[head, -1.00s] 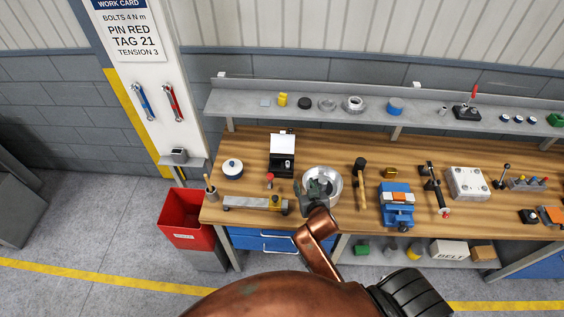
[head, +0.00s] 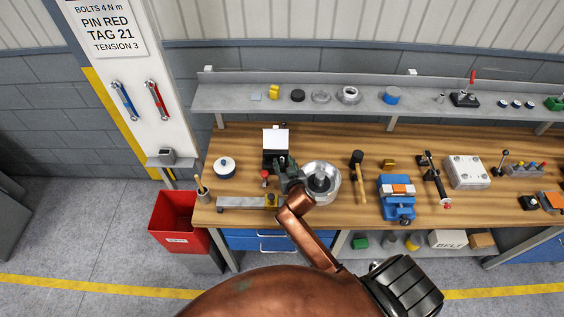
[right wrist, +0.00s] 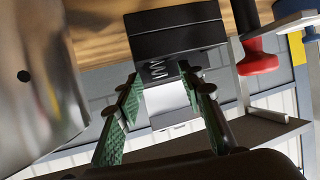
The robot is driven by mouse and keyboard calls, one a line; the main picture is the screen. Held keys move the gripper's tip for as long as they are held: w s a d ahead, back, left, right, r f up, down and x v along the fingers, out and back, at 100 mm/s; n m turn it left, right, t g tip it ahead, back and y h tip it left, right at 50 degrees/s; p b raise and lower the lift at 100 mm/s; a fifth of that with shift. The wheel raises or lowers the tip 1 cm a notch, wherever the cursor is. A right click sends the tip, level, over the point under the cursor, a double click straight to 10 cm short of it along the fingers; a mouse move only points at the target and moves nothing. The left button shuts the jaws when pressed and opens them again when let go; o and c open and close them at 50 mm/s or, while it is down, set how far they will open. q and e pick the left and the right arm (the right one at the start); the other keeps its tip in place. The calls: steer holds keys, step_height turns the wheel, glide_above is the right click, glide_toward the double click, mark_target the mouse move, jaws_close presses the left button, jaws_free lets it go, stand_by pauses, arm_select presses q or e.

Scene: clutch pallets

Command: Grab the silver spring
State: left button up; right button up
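The silver spring (right wrist: 155,70) shows in the right wrist view as a small zigzag coil against the front of a black box (right wrist: 176,32). The same black box, with a white raised panel (head: 276,138), stands on the bench in the head view, where my gripper hides the spring. My right gripper (head: 286,173) is at the front of the box. In the wrist view its green-padded fingers (right wrist: 162,100) are apart and empty, and the spring lies ahead between their tips, nearer the left one. I cannot tell whether they touch it. My left gripper is not in view.
A metal bowl (head: 332,190) stands close to the right of my gripper, and a red knob (head: 264,173) close to its left. A shelf (head: 300,107) runs behind the bench.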

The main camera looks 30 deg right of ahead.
steer(key=shift+w+d+f, duration=0.15)
steer(key=shift+w, duration=0.2)
jaws_close()
stand_by(0.3)
